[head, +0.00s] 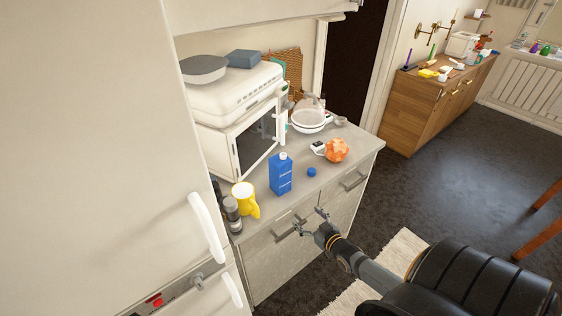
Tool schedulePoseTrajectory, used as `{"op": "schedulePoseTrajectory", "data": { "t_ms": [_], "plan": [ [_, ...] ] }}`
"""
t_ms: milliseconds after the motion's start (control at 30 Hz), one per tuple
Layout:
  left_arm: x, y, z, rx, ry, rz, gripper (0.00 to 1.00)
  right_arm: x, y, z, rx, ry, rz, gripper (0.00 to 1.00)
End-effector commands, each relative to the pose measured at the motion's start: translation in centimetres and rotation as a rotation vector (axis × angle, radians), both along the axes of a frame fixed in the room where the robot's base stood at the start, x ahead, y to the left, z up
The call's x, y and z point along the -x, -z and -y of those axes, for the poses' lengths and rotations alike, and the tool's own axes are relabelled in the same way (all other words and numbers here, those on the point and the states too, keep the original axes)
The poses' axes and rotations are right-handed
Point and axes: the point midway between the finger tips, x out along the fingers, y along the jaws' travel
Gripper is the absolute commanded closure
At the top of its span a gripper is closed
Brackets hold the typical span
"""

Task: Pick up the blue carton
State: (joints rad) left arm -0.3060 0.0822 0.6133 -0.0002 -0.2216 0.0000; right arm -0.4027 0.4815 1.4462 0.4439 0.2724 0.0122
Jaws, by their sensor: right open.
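The blue carton (281,175) stands upright on the grey counter, with a white cap on top and pale lettering on its front. It is in front of the microwave and apart from the things around it. My right gripper (309,220) is open and empty. It is in front of the counter's drawer fronts, below and to the right of the carton in the picture, and not touching it. My left gripper is not in view.
A yellow mug (244,198) and dark shakers (232,212) stand left of the carton. A small blue cap-like thing (311,172) and an orange crumpled object (337,150) lie to its right. The white microwave (240,140) is behind. A fridge (110,150) fills the left.

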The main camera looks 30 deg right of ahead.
Motion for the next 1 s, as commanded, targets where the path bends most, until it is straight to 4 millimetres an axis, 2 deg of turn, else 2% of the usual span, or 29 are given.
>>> {"op": "schedulePoseTrajectory", "data": {
  "t_ms": [33,100,200,233,400,633,900,1000],
  "plan": [
    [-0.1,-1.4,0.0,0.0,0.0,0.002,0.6,-1.1,-4.6,-0.5,-0.009,-0.026,0.075,0.15],
    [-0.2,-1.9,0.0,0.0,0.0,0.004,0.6,-2.1,-8.5,-1.3,-0.025,-0.052,0.155,0.15],
    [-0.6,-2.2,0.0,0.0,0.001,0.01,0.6,-2.8,-11.6,-2.0,-0.041,-0.073,0.219,0.15],
    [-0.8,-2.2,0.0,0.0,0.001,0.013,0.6,-2.9,-12.0,-2.1,-0.044,-0.077,0.229,0.15],
    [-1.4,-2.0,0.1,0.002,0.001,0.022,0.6,-3.3,-12.5,-2.3,-0.047,-0.081,0.245,0.15],
    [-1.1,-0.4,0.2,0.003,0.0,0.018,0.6,-7.2,-12.2,-2.4,-0.048,-0.08,0.246,0.15],
    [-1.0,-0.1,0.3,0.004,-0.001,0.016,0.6,-8.6,-12.3,-2.5,-0.048,-0.08,0.242,0.15],
    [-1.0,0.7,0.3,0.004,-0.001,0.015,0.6,-10.2,-12.0,-2.6,-0.047,-0.079,0.244,0.15]
  ]
}}
